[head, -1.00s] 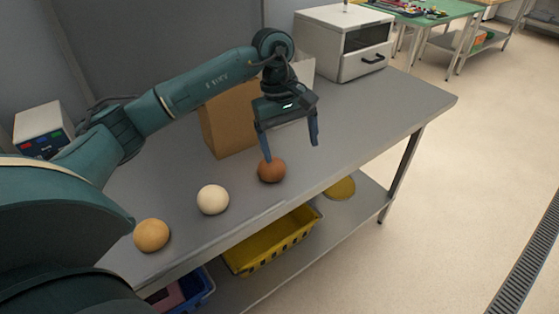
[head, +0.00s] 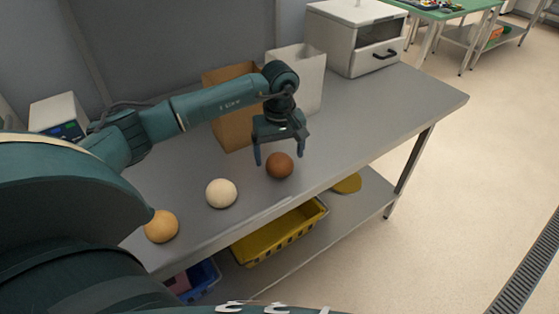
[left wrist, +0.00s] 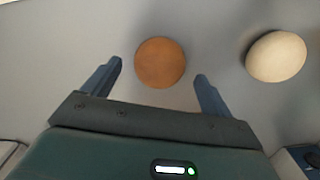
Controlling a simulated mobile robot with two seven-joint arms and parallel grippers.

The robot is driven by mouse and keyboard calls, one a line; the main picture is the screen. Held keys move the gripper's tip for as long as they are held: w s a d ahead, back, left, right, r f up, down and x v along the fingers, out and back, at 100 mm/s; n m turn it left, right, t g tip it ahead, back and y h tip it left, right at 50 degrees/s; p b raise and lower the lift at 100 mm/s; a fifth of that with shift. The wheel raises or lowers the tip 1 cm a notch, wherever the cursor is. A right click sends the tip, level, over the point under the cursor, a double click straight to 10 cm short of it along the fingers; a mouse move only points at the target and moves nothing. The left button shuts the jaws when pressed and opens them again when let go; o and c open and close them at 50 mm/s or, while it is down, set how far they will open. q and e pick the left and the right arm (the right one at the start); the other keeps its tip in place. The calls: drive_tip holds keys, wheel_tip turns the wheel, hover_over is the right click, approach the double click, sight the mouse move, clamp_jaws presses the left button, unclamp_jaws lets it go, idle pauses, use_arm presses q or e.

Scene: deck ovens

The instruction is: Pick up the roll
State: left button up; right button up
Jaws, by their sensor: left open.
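Three round rolls lie in a row on the grey table: a dark brown one (head: 279,166), a cream one (head: 221,193) and a tan one (head: 161,227). My left gripper (head: 279,155) is open and empty, pointing down close to the brown roll. In the left wrist view, the brown roll (left wrist: 160,62) shows centred between the spread fingertips (left wrist: 158,72), with a gap on each side. The cream roll (left wrist: 276,57) lies outside the fingers to the right there. My right gripper is not in view.
A brown box (head: 228,132) and a white box (head: 308,80) stand behind my left arm. A white oven-like appliance (head: 352,40) is at the table's far end. A yellow crate (head: 280,238) sits on the lower shelf. The table (head: 400,105) is clear at the right.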

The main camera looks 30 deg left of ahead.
use_arm(q)
drive_tip(key=shift+f, duration=1.05)
drive_tip(key=c, duration=1.1)
